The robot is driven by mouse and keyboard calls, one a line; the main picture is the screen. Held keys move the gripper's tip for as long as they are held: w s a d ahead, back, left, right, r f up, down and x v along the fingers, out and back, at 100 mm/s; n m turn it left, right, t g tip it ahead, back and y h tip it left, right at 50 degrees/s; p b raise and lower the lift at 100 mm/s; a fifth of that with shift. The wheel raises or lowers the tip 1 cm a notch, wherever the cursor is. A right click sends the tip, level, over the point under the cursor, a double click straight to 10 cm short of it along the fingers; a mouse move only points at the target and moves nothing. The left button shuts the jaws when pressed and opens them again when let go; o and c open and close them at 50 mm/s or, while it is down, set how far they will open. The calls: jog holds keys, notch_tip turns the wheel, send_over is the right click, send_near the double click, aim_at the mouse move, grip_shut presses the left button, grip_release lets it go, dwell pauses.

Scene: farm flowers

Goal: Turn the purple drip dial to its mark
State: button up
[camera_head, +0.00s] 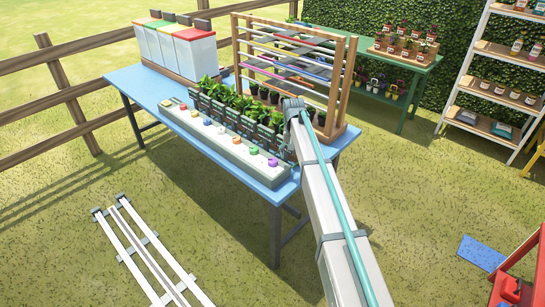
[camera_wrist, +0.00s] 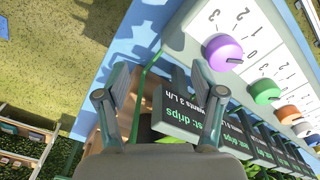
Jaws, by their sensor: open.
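The purple dial (camera_head: 272,162) is at the near right end of the pale dial strip on the blue table. In the wrist view the purple dial (camera_wrist: 223,52) stands on a white panel with a printed scale.
A green dial (camera_wrist: 264,91) and an orange dial (camera_wrist: 288,114) follow along the panel. Potted plants with dark cards (camera_head: 240,120) stand behind the strip. A wooden rack (camera_head: 343,75) stands close behind my gripper. Lidded bins (camera_head: 188,52) stand at the table's far left.

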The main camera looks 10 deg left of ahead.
aim_at(273, 160)
jog(key=a+r+n, duration=0.1)
jog(key=a+r, duration=0.6)
jog(key=a, duration=0.1)
notch_tip(273, 160, down, 11)
jog(key=p, duration=0.4)
jog(key=shift+w+r, duration=0.1)
jog(key=shift+r, duration=0.05)
jog(key=c, duration=1.1)
jog(key=shift+n, duration=0.3)
jog(key=shift+c, duration=0.2)
